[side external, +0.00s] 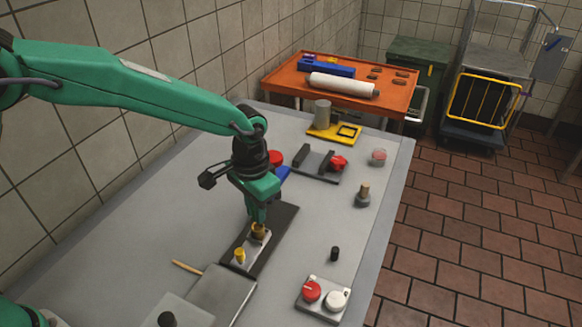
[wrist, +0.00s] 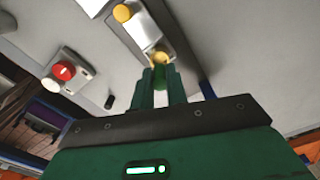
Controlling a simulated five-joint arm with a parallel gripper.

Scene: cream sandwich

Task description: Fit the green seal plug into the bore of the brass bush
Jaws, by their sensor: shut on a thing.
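My gripper (side external: 258,219) points down over the silver block on the dark strip in the middle of the table. In the wrist view its fingers (wrist: 160,70) are shut on the small green seal plug (wrist: 160,78), mostly hidden between them. The brass bush (wrist: 160,57) is right at the fingertips and also shows just under them in the side view (side external: 259,231). I cannot tell whether the plug touches the bush or sits in its bore. A second yellow round piece (side external: 239,255) stands nearby on the same silver block (side external: 248,250).
A black cylinder (side external: 335,254) and a panel with red and white knobs (side external: 323,299) stand to the right. A grey box (side external: 215,297) and a wooden stick (side external: 187,267) are nearer. Behind are a dark fixture (side external: 318,165) and a yellow plate (side external: 335,133). The table's left side is clear.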

